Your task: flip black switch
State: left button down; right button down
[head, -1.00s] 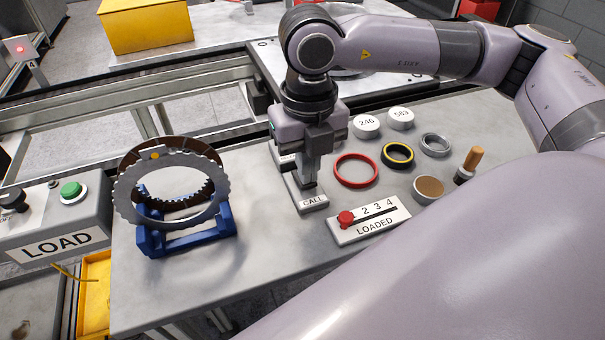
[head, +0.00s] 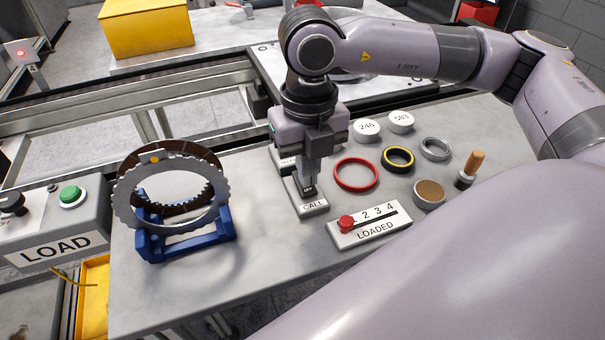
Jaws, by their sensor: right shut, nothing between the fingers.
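The black switch (head: 308,188) sits on a small grey box labelled CALL (head: 313,206) in the middle of the table. Its near part shows, with small white marking too small to read. My right gripper (head: 311,178) points down over the switch, shut and empty. Its fingertips are at the far part of the switch and hide it; I cannot tell whether they touch it. My left gripper is not in view.
Right of the switch lie a red ring (head: 356,187) and a LOADED counter (head: 368,238) with a red knob. A blue stand (head: 187,246) holding toothed discs (head: 125,205) is at left. Bare table lies in front of the switch.

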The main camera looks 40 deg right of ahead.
notch_tip(320, 180, up, 6)
jog(key=p, duration=0.3)
jog(key=shift+f, duration=0.1)
dwell(0.6)
